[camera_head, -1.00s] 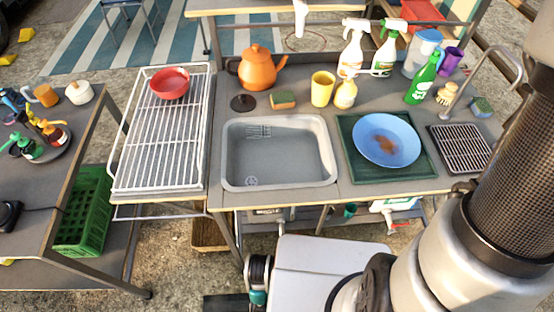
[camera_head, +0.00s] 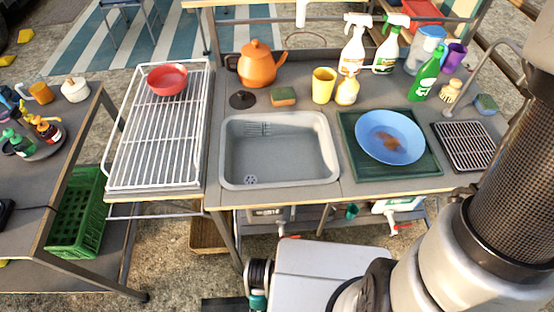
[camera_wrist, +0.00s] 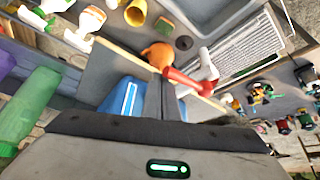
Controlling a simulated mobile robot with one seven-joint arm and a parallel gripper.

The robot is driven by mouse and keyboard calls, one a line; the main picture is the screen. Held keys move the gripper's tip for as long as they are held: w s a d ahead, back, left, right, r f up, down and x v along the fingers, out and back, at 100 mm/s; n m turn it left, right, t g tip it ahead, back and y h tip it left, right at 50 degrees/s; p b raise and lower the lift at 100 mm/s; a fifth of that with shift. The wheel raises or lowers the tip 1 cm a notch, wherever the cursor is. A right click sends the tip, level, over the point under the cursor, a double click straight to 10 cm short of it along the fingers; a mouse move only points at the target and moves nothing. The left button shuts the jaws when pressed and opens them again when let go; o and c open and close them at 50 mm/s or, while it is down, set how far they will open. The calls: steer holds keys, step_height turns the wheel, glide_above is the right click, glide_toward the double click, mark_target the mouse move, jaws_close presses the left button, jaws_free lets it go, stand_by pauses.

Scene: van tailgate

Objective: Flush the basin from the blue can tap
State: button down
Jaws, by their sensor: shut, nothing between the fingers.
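The blue can (camera_wrist: 122,96) is partly hidden behind my fingers in the wrist view. Its tap has a white body (camera_wrist: 208,66) and a red lever (camera_wrist: 186,80). A white spout (camera_head: 301,12) hangs at the top edge of the head view, above the back of the counter; the can itself is out of that view. The grey basin (camera_head: 280,176) is empty, with a drain at its lower left. It also shows at the top of the wrist view (camera_wrist: 205,12). My gripper (camera_wrist: 164,82) is shut and empty, its tips by the lever's end; I cannot tell whether they touch.
An orange kettle (camera_head: 258,68), yellow cup (camera_head: 323,85) and several bottles stand behind the basin. A blue plate (camera_head: 375,128) lies on a green mat at its right. A white rack (camera_head: 150,140) with a red bowl (camera_head: 167,79) is at its left.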

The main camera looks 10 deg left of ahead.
steer(key=shift+s, duration=0.1)
steer(key=shift+s+b, duration=2.15)
steer(key=shift+s, duration=1.55)
steer(key=r+p, duration=0.4)
steer(key=shift+w+d+r, duration=0.2)
steer(key=shift+w+r, duration=0.05)
steer(key=shift+r, duration=0.05)
steer(key=shift+s+a, duration=0.1)
steer(key=s+a+b, duration=0.1)
steer(key=s+a, duration=0.2)
steer(key=s, duration=0.1)
steer(key=shift+s+a, duration=0.1)
steer(key=shift+a, duration=0.25)
